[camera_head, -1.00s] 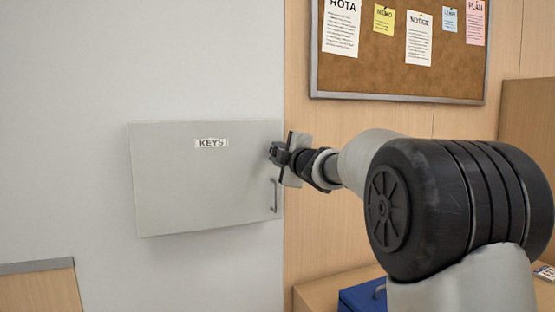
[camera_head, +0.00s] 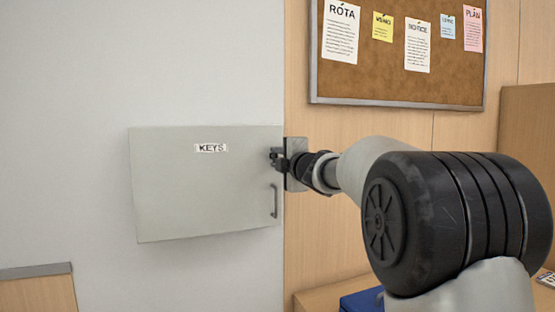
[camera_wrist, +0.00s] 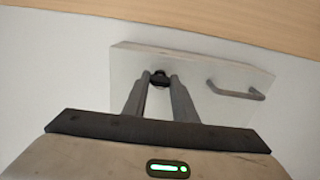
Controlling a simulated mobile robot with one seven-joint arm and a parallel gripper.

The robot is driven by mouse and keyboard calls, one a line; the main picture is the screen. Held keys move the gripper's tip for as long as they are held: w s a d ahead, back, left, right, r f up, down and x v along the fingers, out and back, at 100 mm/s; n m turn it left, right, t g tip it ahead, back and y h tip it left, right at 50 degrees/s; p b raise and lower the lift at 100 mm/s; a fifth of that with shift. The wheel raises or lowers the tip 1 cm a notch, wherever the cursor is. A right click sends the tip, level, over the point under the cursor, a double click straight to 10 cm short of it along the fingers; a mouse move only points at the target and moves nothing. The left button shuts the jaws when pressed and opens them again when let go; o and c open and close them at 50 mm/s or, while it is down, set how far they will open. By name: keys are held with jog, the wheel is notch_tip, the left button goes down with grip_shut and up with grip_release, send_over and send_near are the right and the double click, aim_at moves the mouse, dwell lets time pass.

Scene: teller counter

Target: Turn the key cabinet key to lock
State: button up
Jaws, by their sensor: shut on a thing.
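The key cabinet (camera_head: 200,190) is a pale grey box on the white wall, its door closed, with a "KEYS" label (camera_head: 211,148) and a dark bar handle (camera_head: 273,201) at its right edge. My gripper (camera_head: 277,158) is at the upper right edge of the door, above the handle. In the wrist view my gripper (camera_wrist: 160,80) is shut on the small dark key (camera_wrist: 159,77) at the cabinet face (camera_wrist: 200,70), with the handle (camera_wrist: 236,92) to the right. The fingers hide most of the key, and its exact angle is hard to tell.
A cork notice board (camera_head: 400,85) with several papers hangs at the upper right. A blue object (camera_head: 362,300) sits on the wooden counter (camera_head: 312,298) at the lower right, below my arm. The wall left of the cabinet is clear.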

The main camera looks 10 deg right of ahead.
jog(key=o, duration=1)
jog(key=shift+o, duration=0.2)
